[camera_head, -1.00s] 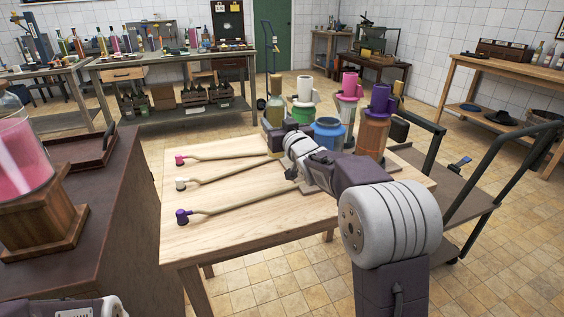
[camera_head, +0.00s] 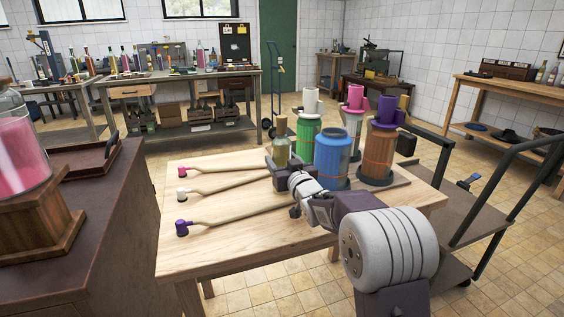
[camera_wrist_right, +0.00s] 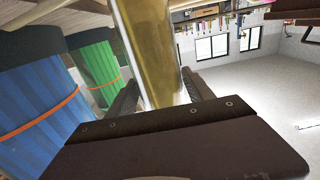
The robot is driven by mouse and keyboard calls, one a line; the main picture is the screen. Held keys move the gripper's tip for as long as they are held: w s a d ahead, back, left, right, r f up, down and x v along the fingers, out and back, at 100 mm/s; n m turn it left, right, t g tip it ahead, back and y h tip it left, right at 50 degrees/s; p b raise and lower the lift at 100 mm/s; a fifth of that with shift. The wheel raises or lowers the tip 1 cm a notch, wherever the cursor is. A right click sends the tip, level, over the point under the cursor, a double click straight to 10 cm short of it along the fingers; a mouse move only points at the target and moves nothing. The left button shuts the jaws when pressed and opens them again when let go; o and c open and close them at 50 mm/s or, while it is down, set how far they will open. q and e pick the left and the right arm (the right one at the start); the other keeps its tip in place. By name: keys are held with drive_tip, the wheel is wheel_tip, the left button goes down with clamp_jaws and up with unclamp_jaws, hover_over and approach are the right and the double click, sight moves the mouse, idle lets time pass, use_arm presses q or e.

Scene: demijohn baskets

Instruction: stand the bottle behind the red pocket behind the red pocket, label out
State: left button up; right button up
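My right gripper (camera_head: 282,172) is shut on a slim, yellow-green glass bottle (camera_head: 281,143) with a brown stopper. The right wrist view shows the bottle's glass (camera_wrist_right: 150,50) between the two dark fingers (camera_wrist_right: 160,95). No label can be made out on it. I cannot pick out a red pocket in either view. The bottle's base is hidden by the gripper, so I cannot tell whether it touches the table. My left gripper is out of view.
Blue (camera_head: 332,155), green (camera_head: 307,136) and orange (camera_head: 379,152) ribbed canisters stand close right of the bottle; a pink-topped one (camera_head: 354,120) is behind. Several long-handled tools (camera_head: 235,185) lie on the table's left. A cart (camera_head: 470,215) stands right. The table's front is clear.

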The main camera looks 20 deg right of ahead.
drive_tip(key=shift+o, duration=0.5)
drive_tip(key=shift+r, duration=0.1)
drive_tip(key=shift+s+r, duration=0.15)
drive_tip(key=shift+s, duration=0.05)
drive_tip(key=s+p, duration=0.1)
drive_tip(key=s, duration=1)
drive_tip(key=shift+s+d, duration=0.15)
drive_tip(key=shift+d, duration=0.05)
drive_tip(key=shift+o, duration=0.5)
drive_tip(key=shift+s, duration=0.25)
